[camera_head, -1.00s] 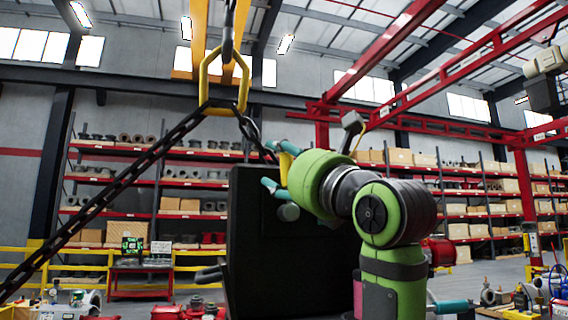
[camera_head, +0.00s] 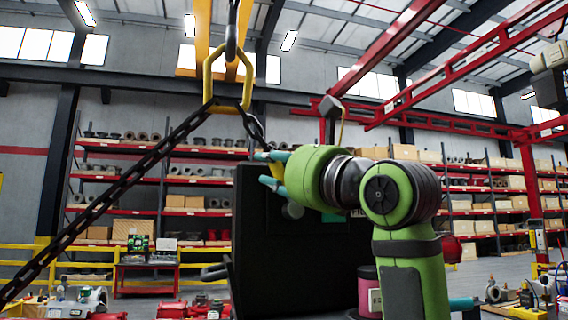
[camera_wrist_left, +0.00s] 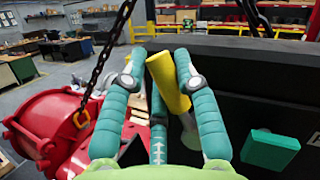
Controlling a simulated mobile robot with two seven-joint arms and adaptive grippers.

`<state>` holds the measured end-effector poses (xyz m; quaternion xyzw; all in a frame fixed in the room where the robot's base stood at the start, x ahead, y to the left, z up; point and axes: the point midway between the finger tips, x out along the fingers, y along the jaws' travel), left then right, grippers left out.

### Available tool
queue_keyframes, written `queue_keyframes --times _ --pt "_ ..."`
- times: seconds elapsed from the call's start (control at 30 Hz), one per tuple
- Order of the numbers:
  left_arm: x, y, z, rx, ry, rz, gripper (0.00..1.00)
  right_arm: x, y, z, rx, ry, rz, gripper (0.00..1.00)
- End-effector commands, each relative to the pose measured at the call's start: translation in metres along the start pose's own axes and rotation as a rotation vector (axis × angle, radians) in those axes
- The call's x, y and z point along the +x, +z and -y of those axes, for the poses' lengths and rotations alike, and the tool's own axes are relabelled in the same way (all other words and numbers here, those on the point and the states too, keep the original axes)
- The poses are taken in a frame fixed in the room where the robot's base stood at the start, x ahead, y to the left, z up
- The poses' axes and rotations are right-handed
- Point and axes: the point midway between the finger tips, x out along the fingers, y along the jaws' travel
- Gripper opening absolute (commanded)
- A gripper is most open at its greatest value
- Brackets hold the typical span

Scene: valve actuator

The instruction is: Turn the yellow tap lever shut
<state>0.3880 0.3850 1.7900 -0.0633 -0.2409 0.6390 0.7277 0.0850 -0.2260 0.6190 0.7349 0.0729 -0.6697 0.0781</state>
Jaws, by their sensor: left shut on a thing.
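The yellow tap lever (camera_wrist_left: 168,82) stands tilted between the teal fingers of my left gripper (camera_wrist_left: 156,62) in the left wrist view, lying against the right-hand finger. My left gripper (camera_head: 266,172) is shut on the lever. The tap body behind the lever is mostly hidden. A teal finger-like piece (camera_head: 464,303) at the lower right of the head view looks like part of my right gripper; its jaws are hidden.
A yellow hook link (camera_head: 227,82) and dark chain (camera_head: 115,195) hang left of and above the box, close to my left gripper. A red machine (camera_wrist_left: 50,125) lies at left in the wrist view. Shelves (camera_head: 200,200) and yellow railings (camera_head: 25,268) stand farther back.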

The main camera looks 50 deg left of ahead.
Motion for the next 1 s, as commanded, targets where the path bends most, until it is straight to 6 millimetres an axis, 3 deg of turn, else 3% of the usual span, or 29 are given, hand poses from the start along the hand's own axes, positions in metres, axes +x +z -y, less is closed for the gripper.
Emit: queue_keyframes --times 0.4,1.0 --pt "0.003 -0.004 -0.015 -0.206 0.088 -0.062 0.00 -0.001 -0.001 0.001 -0.001 -0.001 -0.001 0.40" --pt "0.004 -0.006 -0.019 -0.246 0.106 -0.072 0.00 -0.001 -0.001 0.004 -0.001 -0.005 -0.001 0.40"
